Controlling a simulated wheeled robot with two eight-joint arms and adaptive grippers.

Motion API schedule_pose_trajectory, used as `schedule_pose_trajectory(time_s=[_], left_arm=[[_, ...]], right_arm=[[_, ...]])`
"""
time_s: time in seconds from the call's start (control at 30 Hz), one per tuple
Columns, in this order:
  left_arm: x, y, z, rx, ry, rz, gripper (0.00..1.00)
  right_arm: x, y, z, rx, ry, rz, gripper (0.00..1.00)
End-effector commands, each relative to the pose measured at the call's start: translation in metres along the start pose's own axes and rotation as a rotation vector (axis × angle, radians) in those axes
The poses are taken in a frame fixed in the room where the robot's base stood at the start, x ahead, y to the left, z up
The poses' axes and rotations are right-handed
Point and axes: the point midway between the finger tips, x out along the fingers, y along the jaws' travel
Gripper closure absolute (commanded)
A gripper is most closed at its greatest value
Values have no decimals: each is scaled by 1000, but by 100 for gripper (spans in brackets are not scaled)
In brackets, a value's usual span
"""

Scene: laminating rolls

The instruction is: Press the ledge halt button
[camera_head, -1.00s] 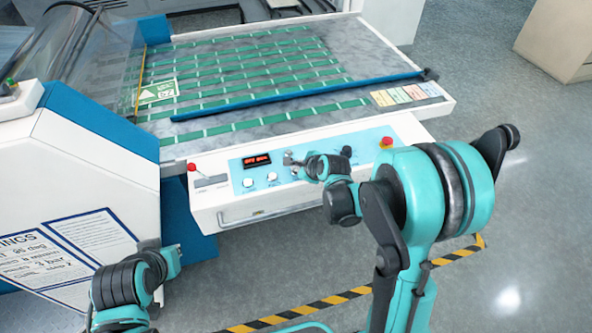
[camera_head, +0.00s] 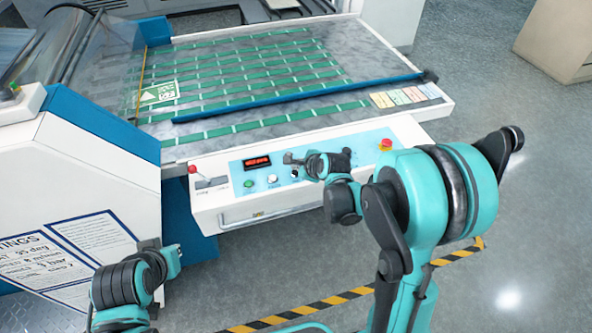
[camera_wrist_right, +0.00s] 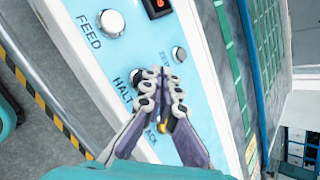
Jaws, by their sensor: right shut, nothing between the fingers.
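The light-blue control panel (camera_head: 220,196) is on the machine's white front ledge. In the right wrist view, the word HALT (camera_wrist_right: 121,88) is printed on it beside my right gripper. The halt button itself is mostly hidden behind the fingers, and I cannot tell whether they touch it. My right gripper (camera_wrist_right: 170,74) is shut and empty, its tips close over the panel. In the head view my right gripper (camera_head: 290,158) is at the panel, right of the red display. My left gripper (camera_head: 172,260) is low at the left, its fingers unclear.
A white FEED button (camera_wrist_right: 112,22) and a silver knob (camera_wrist_right: 180,54) are near the fingers. A red mushroom button (camera_head: 386,144) is at the panel's right end, and a red-knobbed lever (camera_head: 192,169) is at its left. A blue bar (camera_head: 290,97) lies across the bed.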

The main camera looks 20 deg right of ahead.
Motion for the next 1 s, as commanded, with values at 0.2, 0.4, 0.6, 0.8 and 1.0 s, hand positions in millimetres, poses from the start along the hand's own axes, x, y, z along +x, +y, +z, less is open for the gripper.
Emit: schedule_pose_trajectory(time_s=[0.2,0.4,0.6,0.8,1.0], left_arm=[[0,0,0,0,0,0,100],[-8,0,-6,0,0,0,100],[-22,0,-16,0,0,0,100],[-31,0,-22,0,0,0,100],[-30,0,-22,0,0,0,100]], right_arm=[[0,0,0,0,0,0,100],[-9,-6,7,0,0,0,100],[-24,-17,17,0,0,0,100],[-35,-25,25,0,0,0,100],[-34,-25,25,0,0,0,100]])
